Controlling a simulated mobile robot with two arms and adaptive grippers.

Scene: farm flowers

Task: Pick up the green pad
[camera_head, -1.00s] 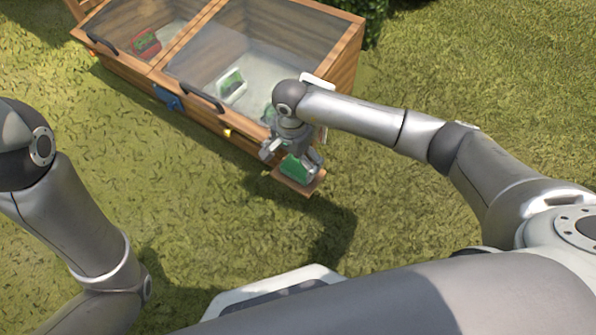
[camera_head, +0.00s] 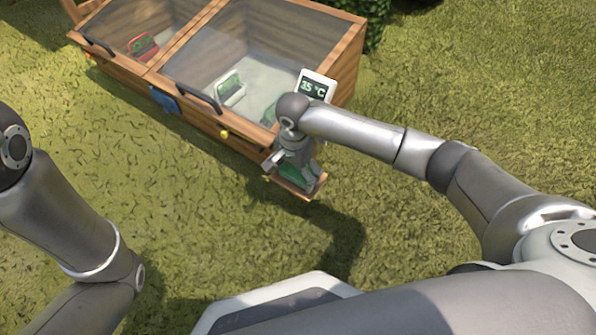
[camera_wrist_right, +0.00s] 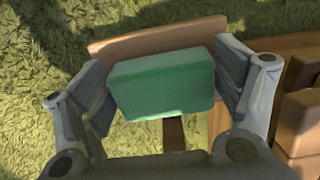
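The green pad (camera_wrist_right: 163,84) is a block with a bright green face. It sits at a small wooden ledge (camera_wrist_right: 150,42) on the front of the wooden cold frame. My right gripper (camera_head: 302,181) is down over this ledge and partly covers the pad in the head view. In the right wrist view, the spread fingers of this gripper (camera_wrist_right: 165,83) stand on either side of the pad, very close to its ends. I see no clear grip on it. My left arm is at the left of the head view, but its gripper is out of the frame.
The cold frame (camera_head: 125,75) has glazed lids, with a red item (camera_head: 143,46) and a white-and-green item (camera_head: 229,88) inside. A display reading 35 °C (camera_head: 315,86) stands at its right corner. Open grass (camera_head: 190,210) lies in front.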

